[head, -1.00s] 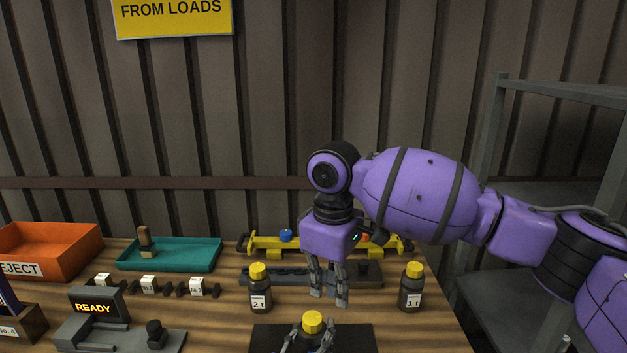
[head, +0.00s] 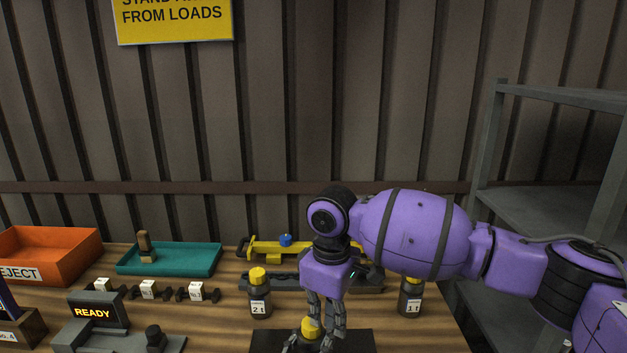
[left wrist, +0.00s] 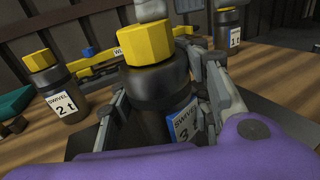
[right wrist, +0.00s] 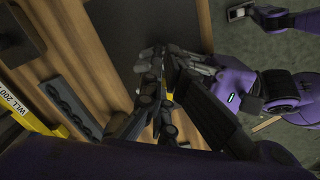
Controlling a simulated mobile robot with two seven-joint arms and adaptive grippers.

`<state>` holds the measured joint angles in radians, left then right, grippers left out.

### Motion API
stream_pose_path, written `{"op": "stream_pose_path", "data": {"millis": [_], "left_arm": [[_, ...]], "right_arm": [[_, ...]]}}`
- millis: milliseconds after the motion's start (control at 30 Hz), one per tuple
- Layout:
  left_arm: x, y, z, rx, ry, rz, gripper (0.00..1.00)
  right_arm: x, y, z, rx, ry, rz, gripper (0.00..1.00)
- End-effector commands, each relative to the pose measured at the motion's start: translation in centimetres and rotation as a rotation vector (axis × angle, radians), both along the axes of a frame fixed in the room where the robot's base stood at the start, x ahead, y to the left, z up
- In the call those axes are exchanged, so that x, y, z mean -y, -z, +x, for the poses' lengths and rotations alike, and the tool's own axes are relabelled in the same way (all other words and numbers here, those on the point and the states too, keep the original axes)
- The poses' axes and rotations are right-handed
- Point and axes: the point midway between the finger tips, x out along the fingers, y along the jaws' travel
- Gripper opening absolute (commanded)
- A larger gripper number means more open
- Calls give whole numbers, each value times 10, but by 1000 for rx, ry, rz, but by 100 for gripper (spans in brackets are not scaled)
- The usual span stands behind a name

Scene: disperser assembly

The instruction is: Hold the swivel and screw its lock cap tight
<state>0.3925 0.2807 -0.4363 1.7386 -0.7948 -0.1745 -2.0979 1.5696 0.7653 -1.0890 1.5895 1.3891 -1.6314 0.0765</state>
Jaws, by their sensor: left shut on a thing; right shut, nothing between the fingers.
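The swivel marked 3 t (left wrist: 158,92) stands upright with a dark body and a yellow lock cap (left wrist: 145,44) on top. In the head view only its yellow cap (head: 311,327) shows clearly, low in the middle. My left gripper (left wrist: 165,105) is shut on the swivel's body, a finger on each side. My right gripper (head: 325,338) points down at the cap, its fingers shut with nothing between them. In the left wrist view a grey fingertip (left wrist: 152,9) is just above the cap; I cannot tell if it touches. In the right wrist view the fingers (right wrist: 160,80) mostly hide the cap.
Swivel 2 t (head: 259,293) stands to the left and swivel 1 t (head: 410,297) to the right. Behind are a yellow beam (head: 265,248), a teal tray (head: 170,260) and an orange reject bin (head: 45,255). A READY device (head: 93,313) is at the left.

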Motion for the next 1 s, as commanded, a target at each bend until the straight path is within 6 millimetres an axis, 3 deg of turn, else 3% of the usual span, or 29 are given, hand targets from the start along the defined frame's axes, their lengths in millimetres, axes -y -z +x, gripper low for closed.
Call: {"op": "stream_pose_path", "data": {"millis": [33, 1000], "left_arm": [[-1, 4, -1, -2, 0, 5, 0], [4, 2, -4, 5, 11, 2, 0]], "right_arm": [[3, 10, -1, -9, 5, -9, 0], [-7, 14, 2, -11, 6, -6, 0]]}}
